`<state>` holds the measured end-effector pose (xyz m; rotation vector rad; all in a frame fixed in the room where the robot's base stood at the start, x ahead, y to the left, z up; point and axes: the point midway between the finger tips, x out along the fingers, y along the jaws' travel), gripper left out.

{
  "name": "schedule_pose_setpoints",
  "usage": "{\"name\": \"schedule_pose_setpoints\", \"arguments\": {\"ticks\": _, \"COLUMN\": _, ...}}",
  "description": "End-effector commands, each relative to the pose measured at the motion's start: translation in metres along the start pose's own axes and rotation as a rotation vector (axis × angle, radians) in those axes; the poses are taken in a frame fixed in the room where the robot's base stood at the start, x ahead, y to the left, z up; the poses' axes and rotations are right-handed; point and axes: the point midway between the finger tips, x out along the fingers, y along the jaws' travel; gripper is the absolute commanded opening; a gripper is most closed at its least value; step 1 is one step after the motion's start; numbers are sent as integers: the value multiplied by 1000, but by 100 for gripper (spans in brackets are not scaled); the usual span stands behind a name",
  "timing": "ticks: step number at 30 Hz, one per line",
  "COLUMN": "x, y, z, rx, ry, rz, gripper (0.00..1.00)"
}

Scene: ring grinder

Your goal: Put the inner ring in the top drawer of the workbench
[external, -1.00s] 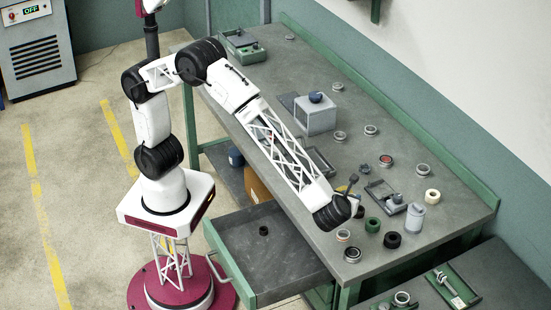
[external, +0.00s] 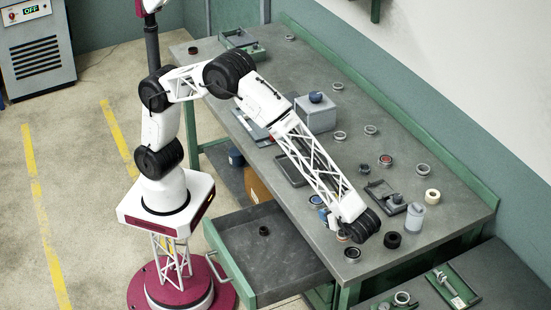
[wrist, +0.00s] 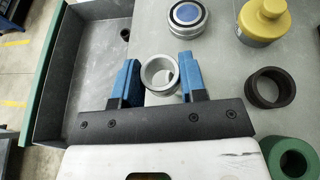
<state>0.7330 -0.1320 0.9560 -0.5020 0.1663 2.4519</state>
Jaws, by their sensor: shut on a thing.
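In the wrist view, a silver-grey metal ring (wrist: 159,75), which I take as the inner ring, sits between the two blue fingers of my gripper (wrist: 160,80). My gripper is shut on it. The drawer also shows at the left of the wrist view (wrist: 75,75), left of my gripper. I cannot tell whether the ring touches the bench top.
A small dark ring (external: 263,230) lies in the drawer. Near my gripper are a blue-centred bearing (wrist: 186,14), a yellow container (wrist: 263,20), a dark ring (wrist: 271,88) and a green ring (wrist: 290,158). A grey block (external: 315,115) stands farther back.

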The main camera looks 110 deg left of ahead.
Motion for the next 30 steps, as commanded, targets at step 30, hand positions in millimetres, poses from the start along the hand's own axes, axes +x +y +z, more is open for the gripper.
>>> {"name": "schedule_pose_setpoints", "arguments": {"ticks": 30, "x": 3, "y": 87, "z": -9, "rx": -433, "ry": -3, "rz": 1038, "gripper": 13}}
